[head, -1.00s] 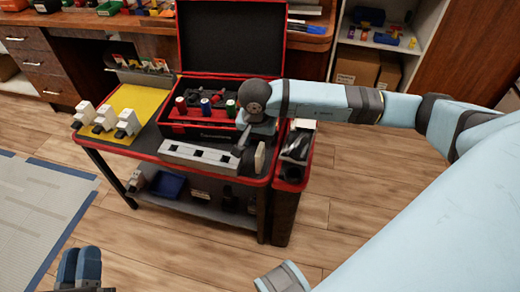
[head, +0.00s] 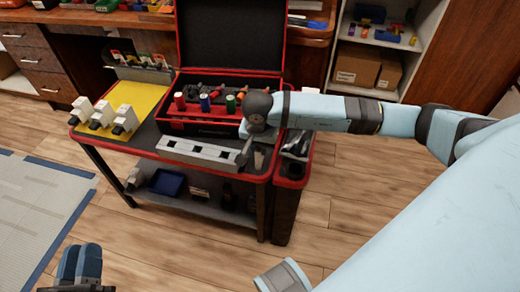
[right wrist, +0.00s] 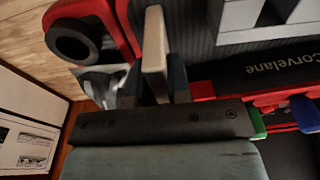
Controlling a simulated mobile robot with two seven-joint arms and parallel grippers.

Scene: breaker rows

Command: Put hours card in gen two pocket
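A rack (head: 140,70) with several small coloured cards stands at the cart's back left; their print is too small to read, so I cannot tell which is the hours card or the gen two pocket. My right gripper (head: 246,150) is low over the cart's front right corner. In the right wrist view a pale upright piece (right wrist: 154,45) lies between the dark fingers of my right gripper (right wrist: 158,88); whether they grip it is unclear. That pale piece (head: 259,160) also shows in the head view. My left gripper (head: 80,265) is low at the left, empty-looking.
A grey rail (head: 200,155) with dark square openings lies along the cart's front. Several white breakers (head: 100,115) stand on a yellow mat (head: 140,97). An open black and red case (head: 205,122) holds tools and coloured cylinders. A red-rimmed bin (head: 292,180) stands at the right.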

